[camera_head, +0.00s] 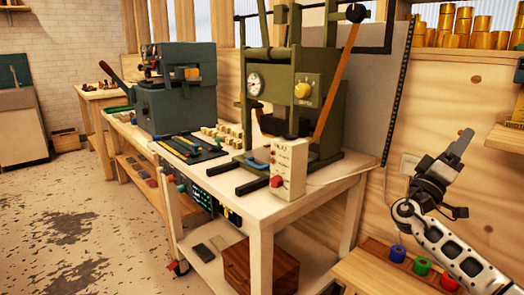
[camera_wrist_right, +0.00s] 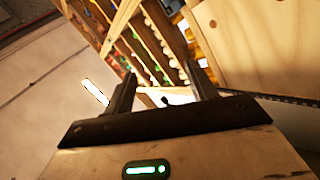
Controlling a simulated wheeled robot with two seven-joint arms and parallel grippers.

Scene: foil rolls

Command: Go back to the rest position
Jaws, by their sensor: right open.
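My right gripper (camera_head: 456,158) is raised at the right side of the head view, in front of the plywood wall. In the right wrist view its two fingers (camera_wrist_right: 161,72) stand apart with nothing between them. A blue foil roll (camera_head: 397,253), a green foil roll (camera_head: 422,266) and a red foil roll (camera_head: 448,281) stand in a row below the gripper, clear of it. My forearm comes in from the lower right, close to the red roll. My left gripper is not in view.
A green press (camera_head: 295,90) with a long lever stands on a white table (camera_head: 262,210), beside a white control box (camera_head: 289,168). A grey machine (camera_head: 178,100) stands farther back. Gold rolls (camera_head: 480,39) sit on a high shelf. The floor at left is clear.

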